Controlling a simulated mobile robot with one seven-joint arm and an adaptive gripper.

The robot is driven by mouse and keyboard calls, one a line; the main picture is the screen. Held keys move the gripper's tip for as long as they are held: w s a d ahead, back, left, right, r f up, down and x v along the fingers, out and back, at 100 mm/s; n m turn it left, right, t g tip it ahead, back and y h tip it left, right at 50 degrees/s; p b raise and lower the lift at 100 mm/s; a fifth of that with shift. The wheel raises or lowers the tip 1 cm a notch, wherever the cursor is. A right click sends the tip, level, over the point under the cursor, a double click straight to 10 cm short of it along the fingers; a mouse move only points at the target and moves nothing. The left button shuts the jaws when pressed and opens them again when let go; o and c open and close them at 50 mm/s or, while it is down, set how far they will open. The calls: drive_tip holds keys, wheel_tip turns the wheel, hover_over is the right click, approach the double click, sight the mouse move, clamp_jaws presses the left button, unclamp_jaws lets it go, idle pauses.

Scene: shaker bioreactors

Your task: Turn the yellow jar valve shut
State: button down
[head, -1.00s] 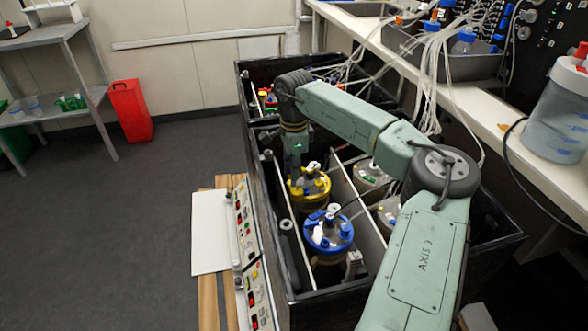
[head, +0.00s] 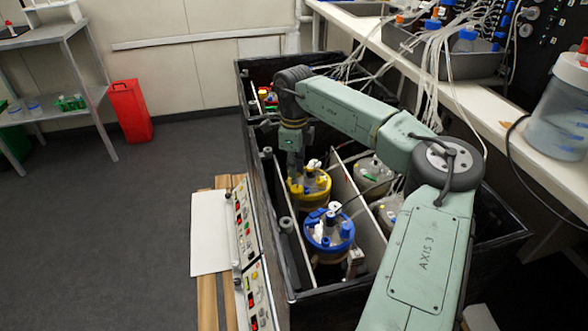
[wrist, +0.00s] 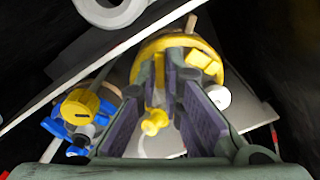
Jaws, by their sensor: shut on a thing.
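The yellow-lidded jar (head: 318,183) stands in the black box, behind the blue-lidded jar. Its yellow lid (wrist: 190,44) fills the upper middle of the wrist view. My gripper (head: 295,186) points down at the left side of the yellow lid. In the wrist view, my gripper (wrist: 167,72) has its two purple-padded fingers close together over the lid's edge.
The blue-lidded jar (head: 328,232) stands just in front. Jars with pale lids (head: 373,172) stand to the right, beyond a thin white divider. Tubes hang from the bench (head: 470,95) at the right. The floor at the left is open.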

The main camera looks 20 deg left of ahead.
drive_tip(key=m+b, duration=0.1)
drive_tip(key=m, duration=0.5)
drive_tip(key=m+b, duration=0.1)
drive_tip(key=m, duration=0.4)
drive_tip(key=shift+m, duration=0.3)
idle(0.4)
drive_tip(key=c, duration=1.7)
unclamp_jaws()
drive_tip(key=shift+r, duration=0.1)
wheel_tip(320, 180, up, 12)
drive_tip(key=shift+f, duration=0.1)
